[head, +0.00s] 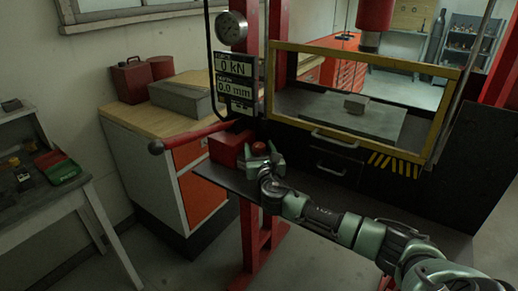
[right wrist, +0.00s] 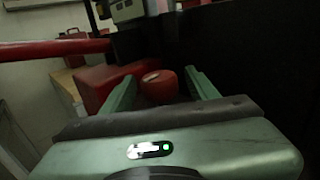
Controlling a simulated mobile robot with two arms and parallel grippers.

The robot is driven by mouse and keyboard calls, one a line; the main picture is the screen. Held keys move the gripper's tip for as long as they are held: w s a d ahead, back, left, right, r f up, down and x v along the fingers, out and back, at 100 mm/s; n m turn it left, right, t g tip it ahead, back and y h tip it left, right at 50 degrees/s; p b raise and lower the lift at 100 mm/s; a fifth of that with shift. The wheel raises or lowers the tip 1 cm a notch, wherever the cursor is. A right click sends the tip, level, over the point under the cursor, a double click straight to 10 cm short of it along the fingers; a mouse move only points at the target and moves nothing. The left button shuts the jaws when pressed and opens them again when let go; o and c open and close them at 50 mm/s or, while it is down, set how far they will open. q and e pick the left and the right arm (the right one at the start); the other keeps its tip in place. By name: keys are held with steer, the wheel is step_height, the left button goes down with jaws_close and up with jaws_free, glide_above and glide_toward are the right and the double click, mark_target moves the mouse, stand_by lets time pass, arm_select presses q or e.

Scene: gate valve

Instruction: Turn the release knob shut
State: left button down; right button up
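The release knob is a small round red knob (head: 259,148) on the front of a red pump block (head: 228,148) at the left end of the press's dark shelf. In the right wrist view the knob (right wrist: 158,86) sits between the two green fingers of my right gripper (right wrist: 162,90). That gripper (head: 263,160) is open, with its fingers on either side of the knob. A gap shows between the knob and the right finger; I cannot tell whether the left finger touches it. My left gripper is not in view.
A red pump lever (head: 195,136) sticks out left from the block. A gauge (head: 231,27) and a display (head: 235,80) stand above. A yellow-framed guard (head: 448,117) is to the right. A wooden-topped cabinet (head: 125,113) stands behind at left.

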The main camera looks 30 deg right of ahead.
mark_target(260, 152)
steer(key=shift+s+a+f, duration=0.1)
steer(key=shift+s+a, duration=0.15)
steer(key=shift+s, duration=0.25)
steer(key=b+v, duration=0.1)
steer(key=v, duration=0.5)
steer(key=shift+s+a, duration=0.15)
steer(key=shift+s, duration=0.2)
